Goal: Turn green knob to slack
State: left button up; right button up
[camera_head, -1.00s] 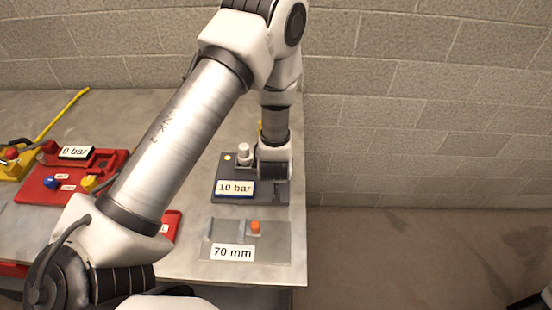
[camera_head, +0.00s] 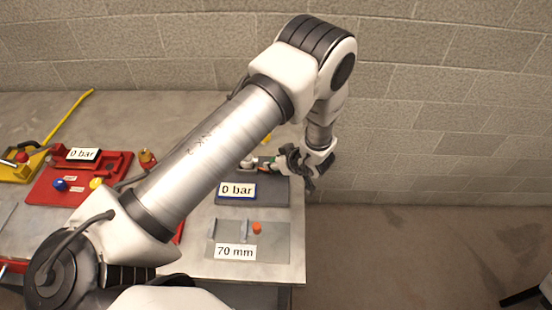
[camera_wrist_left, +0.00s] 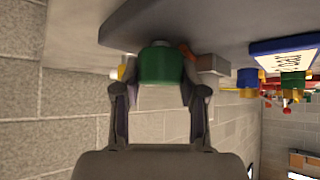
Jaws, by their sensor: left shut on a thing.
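The green knob (camera_wrist_left: 162,65) fills the space between the fingers of my left gripper (camera_wrist_left: 161,84) in the left wrist view. The fingers lie on both sides of it and are shut on it. In the head view my left gripper (camera_head: 284,163) comes in sideways from the right, at the right end of a dark grey plate (camera_head: 270,192). Only a speck of the green knob (camera_head: 264,169) shows there. The plate's display (camera_head: 237,190) reads "0 bar". The knob's turn position cannot be read.
A clear plate labelled "70 mm" (camera_head: 235,252) with an orange knob (camera_head: 257,228) lies in front, near the table's right edge. A red unit (camera_head: 115,165) reading "0 bar" and a yellow unit (camera_head: 28,165) stand left. A block wall (camera_head: 440,130) rises behind.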

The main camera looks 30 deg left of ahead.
dwell(0.4)
pick_arm(q)
jog(key=o, duration=1.1)
jog(key=shift+o, duration=0.2)
jog(key=v, duration=0.8)
jog(key=shift+w+a+f, duration=0.1)
jog(key=shift+f, duration=0.05)
